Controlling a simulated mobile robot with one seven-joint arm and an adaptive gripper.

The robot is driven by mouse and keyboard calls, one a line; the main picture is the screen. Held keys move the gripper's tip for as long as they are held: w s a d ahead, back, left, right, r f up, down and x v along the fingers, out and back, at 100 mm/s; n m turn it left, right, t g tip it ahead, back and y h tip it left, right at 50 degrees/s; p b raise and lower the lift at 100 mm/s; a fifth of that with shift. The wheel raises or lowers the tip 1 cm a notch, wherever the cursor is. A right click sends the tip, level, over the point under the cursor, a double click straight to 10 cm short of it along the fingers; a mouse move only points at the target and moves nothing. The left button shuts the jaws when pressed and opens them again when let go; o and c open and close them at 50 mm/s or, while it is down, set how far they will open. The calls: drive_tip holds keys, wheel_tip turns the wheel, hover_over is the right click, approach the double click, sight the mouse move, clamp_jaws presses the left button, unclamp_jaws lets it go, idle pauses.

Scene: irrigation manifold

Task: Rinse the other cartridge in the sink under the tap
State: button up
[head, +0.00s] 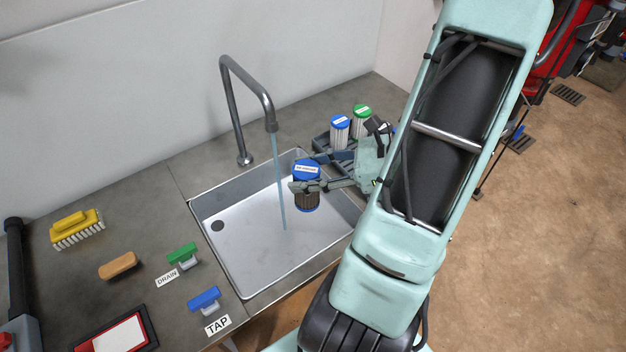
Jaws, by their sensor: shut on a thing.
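My gripper (299,172) is shut on a blue-capped cartridge (307,200) with a dark, brownish pleated body. It holds the cartridge upright over the right part of the steel sink (240,256). The tap (270,116) is running, and its water stream (280,185) falls into the sink just left of the cartridge, apart from it in this view. Another blue-capped cartridge (339,133) and a green-capped cartridge (362,121), both with pale bodies, stand in a dark rack (322,145) behind the sink's right side. The rack is partly hidden by my gripper.
A blue lever (204,299) by the TAP label (217,325) and a green lever (182,253) by the DRAIN label (167,278) are left of the sink. A yellow brush (77,228), an orange sponge (118,265) and a red-and-black tray (150,324) lie farther left.

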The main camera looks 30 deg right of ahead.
drive_tip(key=w+f+b, duration=0.1)
drive_tip(key=w, duration=0.8)
drive_tip(key=shift+w+f+b, duration=0.2)
drive_tip(key=shift+f+b, duration=0.15)
drive_tip(key=shift+f, duration=0.05)
drive_tip(key=shift+d, duration=0.25)
drive_tip(key=shift+d, duration=0.4)
drive_tip(key=shift+a, duration=0.15)
idle(0.3)
drive_tip(key=shift+a, duration=0.5)
drive_tip(key=shift+d, duration=0.2)
drive_tip(key=shift+d, duration=0.45)
drive_tip(key=shift+a, duration=0.15)
